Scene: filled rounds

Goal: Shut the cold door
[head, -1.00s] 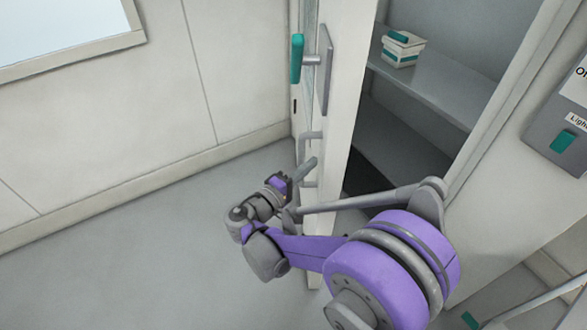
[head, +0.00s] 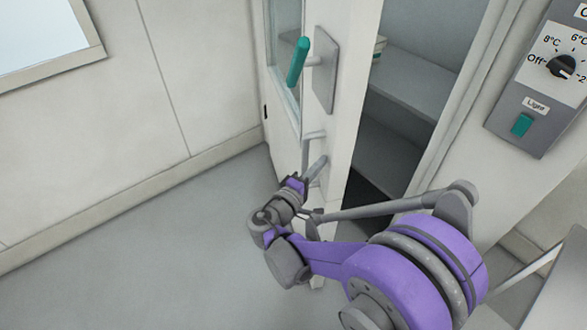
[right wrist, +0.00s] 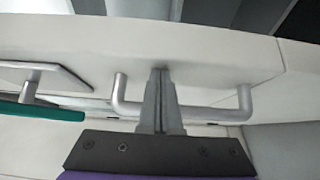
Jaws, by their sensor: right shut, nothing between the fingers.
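The cold door (head: 340,150) is white with a window and stands partly open, with shelves showing to its right. It carries a teal lever (head: 298,62) on a grey plate and, lower down, a grey bar handle (head: 306,150). In the right wrist view the bar handle (right wrist: 122,95) spans both sides of my right gripper (right wrist: 160,75). Its fingers are together and empty, pointing at the door between the handle's two ends. I cannot tell if the tips touch the door. In the head view my right gripper (head: 318,165) is at the door by the bar handle. My left gripper is not in view.
Grey shelves (head: 415,85) lie inside the cold space, with a partly hidden box (head: 379,46) on one. A control panel (head: 540,80) with a dial and a teal light switch is on the wall at right. The floor (head: 150,260) at left is clear.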

